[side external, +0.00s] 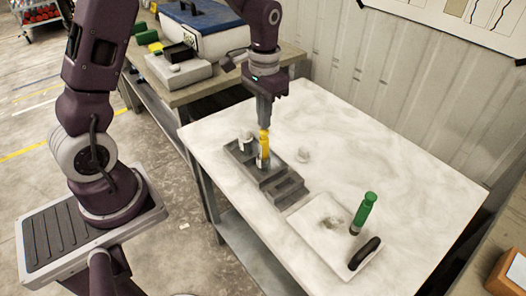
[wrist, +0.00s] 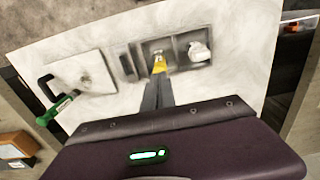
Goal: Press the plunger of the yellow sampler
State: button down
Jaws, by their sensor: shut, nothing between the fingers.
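The yellow sampler (side external: 263,147) stands upright in a compartment of a grey rack (side external: 275,188) on the white table. It also shows in the wrist view (wrist: 159,67), partly hidden by my fingers. My gripper (side external: 264,127) is shut with nothing between its fingers and points down. Its fingertips are right at the top of the yellow sampler; I cannot tell whether they touch it. In the wrist view the gripper (wrist: 158,80) covers the near side of the sampler.
A white piece (side external: 245,141) sits in the rack's far-left compartment. The table's right and back are clear.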

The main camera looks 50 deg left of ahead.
jog(key=shift+f, duration=0.55)
jog(key=shift+f, duration=0.75)
dwell(0.4)
jog(key=shift+r, duration=3.55)
jog(key=s+d+r+t, duration=0.2)
jog(key=s+d+r, duration=0.1)
jog(key=s+r, duration=0.55)
jog(key=s+d+r+t, duration=0.1)
jog(key=s, duration=0.5)
jog(key=s+d+r+t, duration=0.2)
jog(key=s, duration=0.5)
jog(key=shift+s+t, duration=0.15)
jog(key=shift+t, duration=0.15)
